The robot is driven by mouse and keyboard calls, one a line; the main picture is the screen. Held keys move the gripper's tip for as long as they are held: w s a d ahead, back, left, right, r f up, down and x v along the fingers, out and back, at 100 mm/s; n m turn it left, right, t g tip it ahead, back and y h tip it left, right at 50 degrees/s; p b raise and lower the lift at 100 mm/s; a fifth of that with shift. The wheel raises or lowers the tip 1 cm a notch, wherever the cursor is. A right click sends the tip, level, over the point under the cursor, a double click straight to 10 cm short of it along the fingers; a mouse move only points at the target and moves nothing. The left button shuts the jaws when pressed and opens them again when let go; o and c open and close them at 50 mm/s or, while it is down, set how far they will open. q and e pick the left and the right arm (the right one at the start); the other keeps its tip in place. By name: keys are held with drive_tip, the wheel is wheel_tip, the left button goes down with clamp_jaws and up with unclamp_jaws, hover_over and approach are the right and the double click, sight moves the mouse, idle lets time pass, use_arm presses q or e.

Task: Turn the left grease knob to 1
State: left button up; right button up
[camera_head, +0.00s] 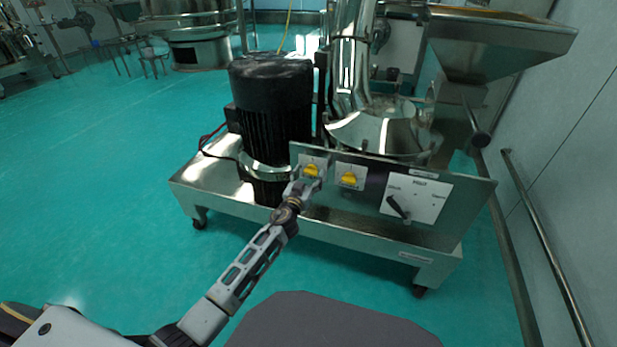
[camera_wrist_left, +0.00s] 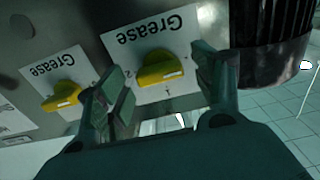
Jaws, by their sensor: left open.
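The left grease knob (camera_head: 311,170) is a yellow handle on a white "Grease" label on the machine's steel front panel. In the left wrist view, the picture is turned over and this knob (camera_wrist_left: 160,72) lies between my two finger pads, with a gap on each side. Its handle lies nearly level there; I cannot tell exactly which mark it points to. My left gripper (camera_head: 306,184) is open, right in front of the knob, and its fingers (camera_wrist_left: 154,84) hold nothing. My right gripper is not in view.
A second yellow grease knob (camera_head: 349,179) sits close to the right, and shows in the wrist view (camera_wrist_left: 62,96). A black switch (camera_head: 398,207) is farther right on the panel (camera_head: 455,205). A black motor (camera_head: 270,105) stands behind, left. The green floor (camera_head: 90,180) at left is clear.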

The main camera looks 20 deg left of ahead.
use_arm(q)
drive_tip(key=c, duration=1)
drive_tip(key=shift+m, duration=0.4)
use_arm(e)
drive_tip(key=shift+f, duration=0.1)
use_arm(q)
drive_tip(key=shift+m+b, duration=0.3)
drive_tip(key=shift+m, duration=2.2)
drive_tip(key=m, duration=1.2)
drive_tip(key=shift+d, duration=0.1)
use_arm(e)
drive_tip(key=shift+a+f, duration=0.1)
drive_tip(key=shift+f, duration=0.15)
use_arm(q)
drive_tip(key=shift+f, duration=0.1)
